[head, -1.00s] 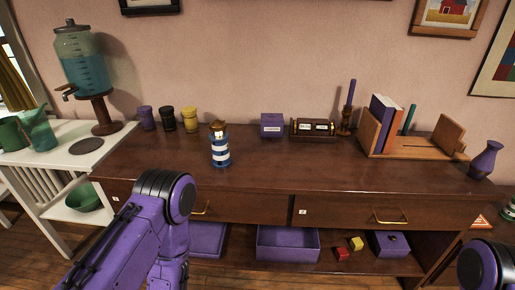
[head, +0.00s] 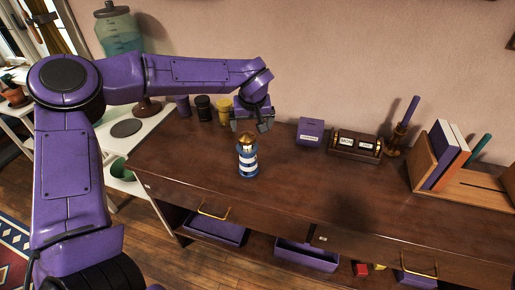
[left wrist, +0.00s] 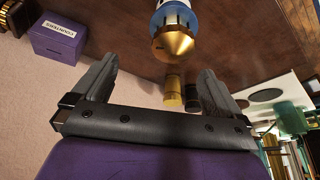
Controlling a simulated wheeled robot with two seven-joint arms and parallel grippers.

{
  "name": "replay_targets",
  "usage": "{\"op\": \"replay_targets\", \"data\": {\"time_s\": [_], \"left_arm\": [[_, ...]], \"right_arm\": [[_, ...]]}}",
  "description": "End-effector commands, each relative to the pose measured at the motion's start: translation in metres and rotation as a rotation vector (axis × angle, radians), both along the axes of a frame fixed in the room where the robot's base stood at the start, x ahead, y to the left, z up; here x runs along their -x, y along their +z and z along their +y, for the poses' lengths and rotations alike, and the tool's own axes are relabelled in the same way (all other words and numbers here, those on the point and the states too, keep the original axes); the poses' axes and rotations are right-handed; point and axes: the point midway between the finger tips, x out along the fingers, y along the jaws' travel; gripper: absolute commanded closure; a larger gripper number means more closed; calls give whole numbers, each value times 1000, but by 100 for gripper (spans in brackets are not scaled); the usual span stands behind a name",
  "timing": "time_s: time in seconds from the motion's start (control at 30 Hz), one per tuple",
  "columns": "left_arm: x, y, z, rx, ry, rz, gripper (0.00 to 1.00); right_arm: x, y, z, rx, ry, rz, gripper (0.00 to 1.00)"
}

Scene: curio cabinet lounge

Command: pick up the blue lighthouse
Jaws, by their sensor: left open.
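The blue lighthouse (head: 248,160), with blue and white bands and a gold top, stands upright on the wooden cabinet top (head: 300,185). My left gripper (head: 253,127) is open and empty, just behind and above the lighthouse's gold top in the head view. In the left wrist view the lighthouse (left wrist: 174,30) shows at the upper middle, its gold tip pointing down towards the gap between the two fingers (left wrist: 152,85). The fingers appear apart from it. My right gripper is not in view.
Yellow (head: 223,112), black (head: 203,108) and purple (head: 182,106) cups stand left of the gripper. A purple box (head: 310,132), a wooden calendar block (head: 355,146), a candle holder (head: 394,142) and a book rack (head: 465,190) stand to the right. The cabinet top in front is clear.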

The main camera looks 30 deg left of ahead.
Motion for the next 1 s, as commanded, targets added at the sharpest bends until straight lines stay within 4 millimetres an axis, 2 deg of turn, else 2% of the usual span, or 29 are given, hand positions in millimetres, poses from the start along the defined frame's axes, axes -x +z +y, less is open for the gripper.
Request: {"op": "replay_targets", "data": {"time_s": [0.23, 0.37, 0.57, 0.67, 0.83, 0.87, 1.0], "left_arm": [[2, -34, 15, 1, 6, -8, 0], [-8, -52, 19, -1, 7, 2, 0], [-22, -90, 24, -1, 5, 7, 0], [-25, -97, 25, -2, 3, 6, 0], [-25, -97, 25, -2, 3, 5, 0], [-25, -97, 25, -2, 3, 5, 6], [-25, -97, 25, -2, 3, 5, 52]], "right_arm": [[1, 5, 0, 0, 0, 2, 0], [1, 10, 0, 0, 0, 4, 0], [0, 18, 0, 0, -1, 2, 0], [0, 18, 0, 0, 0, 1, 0], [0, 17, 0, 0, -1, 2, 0], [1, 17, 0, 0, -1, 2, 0], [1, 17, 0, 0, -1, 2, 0]]}}
